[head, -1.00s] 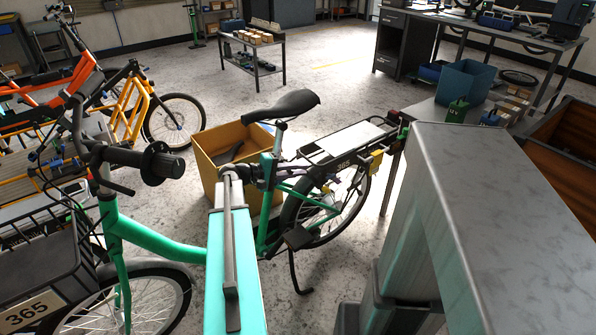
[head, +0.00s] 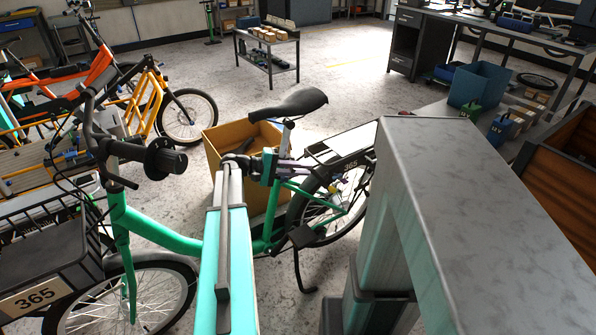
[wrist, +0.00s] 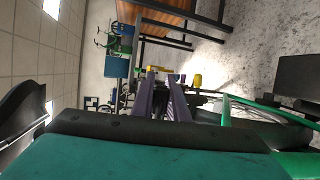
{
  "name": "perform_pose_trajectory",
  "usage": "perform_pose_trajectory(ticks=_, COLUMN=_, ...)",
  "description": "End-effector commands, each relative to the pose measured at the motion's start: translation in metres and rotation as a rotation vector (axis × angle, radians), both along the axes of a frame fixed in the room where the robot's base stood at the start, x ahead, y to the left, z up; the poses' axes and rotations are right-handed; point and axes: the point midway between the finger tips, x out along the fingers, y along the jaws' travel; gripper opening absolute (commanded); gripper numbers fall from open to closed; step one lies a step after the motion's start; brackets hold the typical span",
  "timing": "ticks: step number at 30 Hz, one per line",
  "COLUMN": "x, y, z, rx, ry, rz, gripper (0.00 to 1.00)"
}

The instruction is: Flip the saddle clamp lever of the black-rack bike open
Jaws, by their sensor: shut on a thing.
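The green bike with the black rack, marked 365, stands across the middle of the head view, its black saddle (head: 289,104) on a silver seat post (head: 287,130). My gripper (head: 312,172) is just below the saddle beside the seat post, its purple fingers pointing right. In the wrist view my gripper (wrist: 154,74) has its two purple fingers close together, shut on the saddle clamp lever. The lever is small and mostly hidden by the fingers, so its angle is unclear. The black rack (head: 345,142) behind the saddle is partly covered by my arm.
A yellow-brown bin (head: 215,160) stands on the floor behind the bike. The handlebar (head: 150,157) and front wheel are at the left. An orange cargo bike (head: 150,95) stands further left. A workbench (head: 515,40) and blue box (head: 478,85) are at the back right.

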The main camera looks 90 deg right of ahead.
Motion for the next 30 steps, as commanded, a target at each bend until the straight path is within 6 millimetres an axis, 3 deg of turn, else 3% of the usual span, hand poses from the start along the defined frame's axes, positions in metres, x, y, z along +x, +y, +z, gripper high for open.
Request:
perform_pose_trajectory(ticks=8, x=-0.004, y=0.001, z=-0.001, rx=0.003, ry=-0.002, rz=-0.012, gripper=0.00)
perform_pose_trajectory(ticks=9, x=-0.005, y=0.001, z=-0.001, rx=0.003, ry=-0.003, rz=-0.012, gripper=0.15)
perform_pose_trajectory(ticks=12, x=-0.006, y=0.000, z=-0.001, rx=0.003, ry=-0.002, rz=-0.013, gripper=0.32)
perform_pose_trajectory(ticks=23, x=-0.006, y=-0.001, z=0.000, rx=0.001, ry=-0.002, rz=-0.012, gripper=0.33)
perform_pose_trajectory(ticks=30, x=0.009, y=0.002, z=0.003, rx=0.001, ry=-0.002, rz=-0.010, gripper=0.33)
